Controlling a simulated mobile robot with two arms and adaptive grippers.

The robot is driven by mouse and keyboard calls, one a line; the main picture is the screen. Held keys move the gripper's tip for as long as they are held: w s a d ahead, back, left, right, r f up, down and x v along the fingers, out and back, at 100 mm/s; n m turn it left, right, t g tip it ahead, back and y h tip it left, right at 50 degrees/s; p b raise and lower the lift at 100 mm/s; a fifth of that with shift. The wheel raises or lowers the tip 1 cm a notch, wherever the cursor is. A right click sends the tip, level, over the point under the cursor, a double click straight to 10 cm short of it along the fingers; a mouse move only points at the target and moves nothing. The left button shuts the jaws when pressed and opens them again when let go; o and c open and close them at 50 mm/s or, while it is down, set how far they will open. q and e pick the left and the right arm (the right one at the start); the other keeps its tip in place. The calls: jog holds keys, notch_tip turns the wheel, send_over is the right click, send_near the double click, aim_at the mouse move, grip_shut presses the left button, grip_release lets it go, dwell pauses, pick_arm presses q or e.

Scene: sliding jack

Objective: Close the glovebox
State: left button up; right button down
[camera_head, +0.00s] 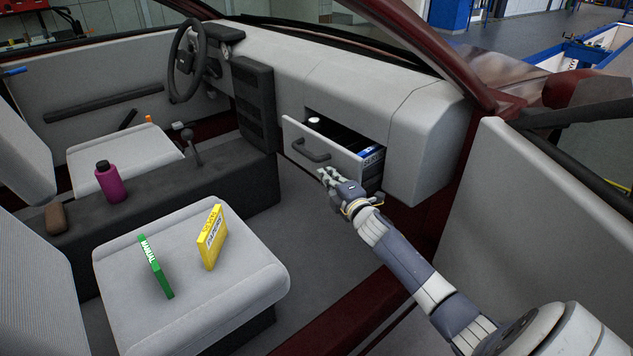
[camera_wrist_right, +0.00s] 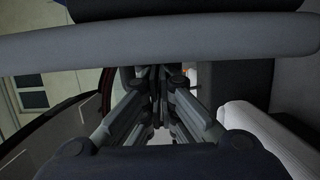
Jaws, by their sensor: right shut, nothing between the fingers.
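The glovebox (camera_head: 348,164) is a grey drawer in the dashboard, pulled out so that its dark inside shows from above. A dark bar handle (camera_head: 311,150) is on its front. A white round item (camera_head: 313,121) and a blue item (camera_head: 372,153) show inside it. My right gripper (camera_head: 325,175) is shut and empty, just in front of and below the drawer front. In the right wrist view its fingers (camera_wrist_right: 160,78) are together, and a grey bar crosses above them. I cannot tell whether they touch the drawer. My left gripper is not in view.
The passenger seat (camera_head: 205,310) holds a green box (camera_head: 155,266) and a yellow box (camera_head: 212,237). A purple bottle (camera_head: 110,183) stands on the centre console, near the gear lever (camera_head: 190,145). The open door panel (camera_head: 530,200) is at the right. The footwell below the drawer looks clear.

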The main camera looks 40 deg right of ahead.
aim_at(341, 169)
jog(key=d, duration=0.3)
jog(key=shift+w+d, duration=0.1)
jog(key=shift+d, duration=0.1)
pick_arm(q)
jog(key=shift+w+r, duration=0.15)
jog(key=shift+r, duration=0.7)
pick_arm(e)
jog(key=shift+w+d, duration=0.1)
jog(key=shift+d, duration=0.65)
